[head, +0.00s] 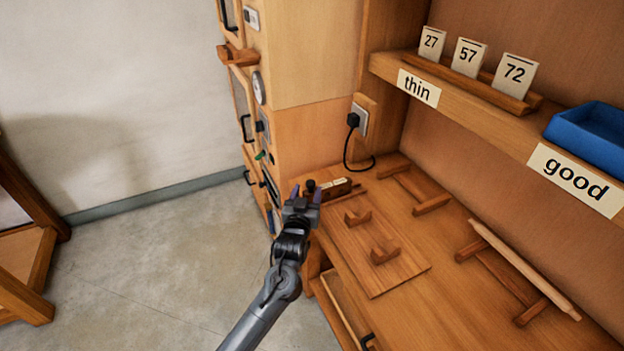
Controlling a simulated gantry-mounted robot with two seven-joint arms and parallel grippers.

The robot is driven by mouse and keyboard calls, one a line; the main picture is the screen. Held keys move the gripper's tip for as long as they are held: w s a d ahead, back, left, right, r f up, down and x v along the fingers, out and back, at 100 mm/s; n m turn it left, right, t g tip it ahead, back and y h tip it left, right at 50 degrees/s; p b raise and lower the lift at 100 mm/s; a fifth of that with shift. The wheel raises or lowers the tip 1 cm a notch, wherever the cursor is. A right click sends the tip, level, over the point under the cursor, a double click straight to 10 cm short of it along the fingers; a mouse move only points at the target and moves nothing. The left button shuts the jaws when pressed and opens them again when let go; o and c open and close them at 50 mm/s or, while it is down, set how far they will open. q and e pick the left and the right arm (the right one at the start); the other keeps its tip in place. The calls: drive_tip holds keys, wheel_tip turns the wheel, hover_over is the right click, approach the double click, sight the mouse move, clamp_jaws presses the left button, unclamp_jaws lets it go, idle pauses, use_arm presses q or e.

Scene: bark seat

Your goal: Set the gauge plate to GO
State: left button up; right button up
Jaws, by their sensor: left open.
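My left gripper (307,193) is open at the left back edge of the wooden bench, its fingers pointing away from me. A small dark knob (311,185) shows between or just behind its fingertips; I cannot tell whether they touch it. Just right of the fingers is a small brown block (329,192) with pale label strips (340,183), too small to read. This may be the gauge plate, but I cannot make out the word GO. The gripper partly hides the block's left end. My right gripper is out of view.
A flat board (385,262) with two small wooden blocks lies on the bench (460,310). A long wooden rod (520,268) rests on a rack at right. The shelf above holds numbered cards (468,57) and a blue tray (592,138). A cabinet (300,140) stands behind.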

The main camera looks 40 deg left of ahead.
sight(328, 189)
use_arm(q)
drive_tip(key=b+x, duration=0.1)
drive_tip(key=x, duration=0.6)
drive_tip(key=shift+b, duration=0.3)
drive_tip(key=shift+c, duration=0.3)
clamp_jaws()
